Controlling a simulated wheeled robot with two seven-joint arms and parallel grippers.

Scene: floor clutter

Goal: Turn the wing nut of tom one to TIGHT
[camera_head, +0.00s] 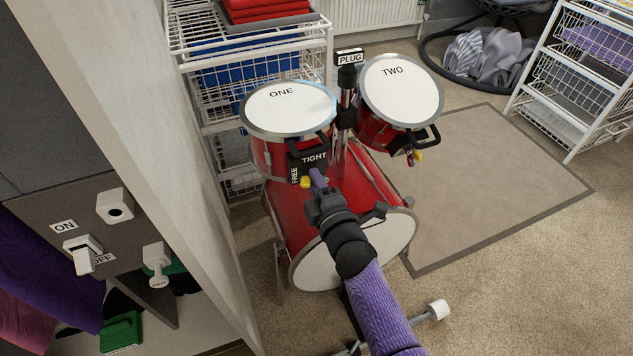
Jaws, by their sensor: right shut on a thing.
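Tom one (288,108) is a red drum with a white head marked ONE, on the left of the mount above the red bass drum (297,215). Its black bracket carries the labels TIGHT (314,159) and FREE (294,174). The wing nut (306,182) shows a yellow part just below the labels. My right gripper (316,184) reaches up to it and is shut on it; the fingers partly hide it, so its exact angle is unclear. Tom two (398,92) stands to the right, with its own yellow-tipped wing nut (414,156). My left gripper is not in view.
A white wire rack (184,48) stands close behind tom one. A wall panel with an ON/OFF switch (83,250) is at the left. A bordered mat (490,190) lies clear at the right.

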